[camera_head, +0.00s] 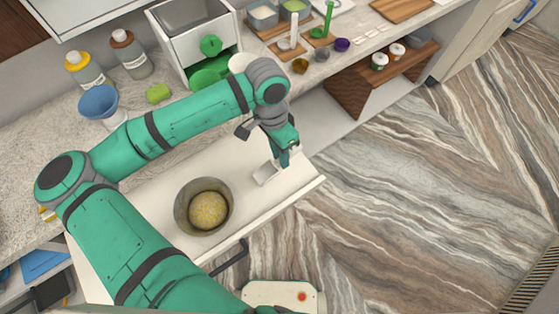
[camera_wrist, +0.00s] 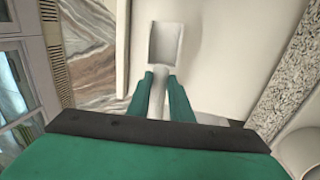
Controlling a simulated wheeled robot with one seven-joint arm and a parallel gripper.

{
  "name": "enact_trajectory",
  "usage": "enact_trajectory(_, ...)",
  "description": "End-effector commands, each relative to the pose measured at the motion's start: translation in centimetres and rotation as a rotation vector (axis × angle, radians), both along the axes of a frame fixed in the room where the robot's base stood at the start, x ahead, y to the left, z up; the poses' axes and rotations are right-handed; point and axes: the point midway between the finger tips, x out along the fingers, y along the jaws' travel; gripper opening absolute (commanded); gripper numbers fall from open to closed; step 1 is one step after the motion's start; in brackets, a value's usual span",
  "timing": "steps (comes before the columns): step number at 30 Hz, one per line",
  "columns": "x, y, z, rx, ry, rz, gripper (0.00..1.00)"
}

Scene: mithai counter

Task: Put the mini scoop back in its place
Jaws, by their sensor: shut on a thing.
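The mini scoop is a small pale scoop with a square, open head (camera_head: 266,173). It also shows in the wrist view (camera_wrist: 165,42), with its handle between the fingers. My gripper (camera_head: 287,158) is shut on the scoop's handle, over the right part of the pulled-out white drawer (camera_head: 150,205). In the wrist view my two green fingers (camera_wrist: 160,85) close on the handle from both sides. The scoop head points away from the fingers, over the white surface. I cannot tell whether the scoop touches that surface.
The patterned floor at right is clear.

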Motion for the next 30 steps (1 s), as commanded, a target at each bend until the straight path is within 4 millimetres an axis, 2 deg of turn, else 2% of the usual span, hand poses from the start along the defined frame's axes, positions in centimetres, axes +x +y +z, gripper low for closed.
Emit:
enact_trajectory(9,-0.1,0.0,-4.0,0.0,0.002,0.0,0.0)
enact_trajectory(19,0.0,0.0,-4.3,-0.001,0.001,0.0,0.0)
enact_trajectory(20,0.0,0.0,-4.3,0.0,0.0,-0.001,0.26)
enact_trajectory(21,0.0,0.0,-4.3,0.0,0.0,-0.001,0.36)
enact_trajectory(30,0.0,0.0,-4.3,0.0,0.0,-0.001,0.38)
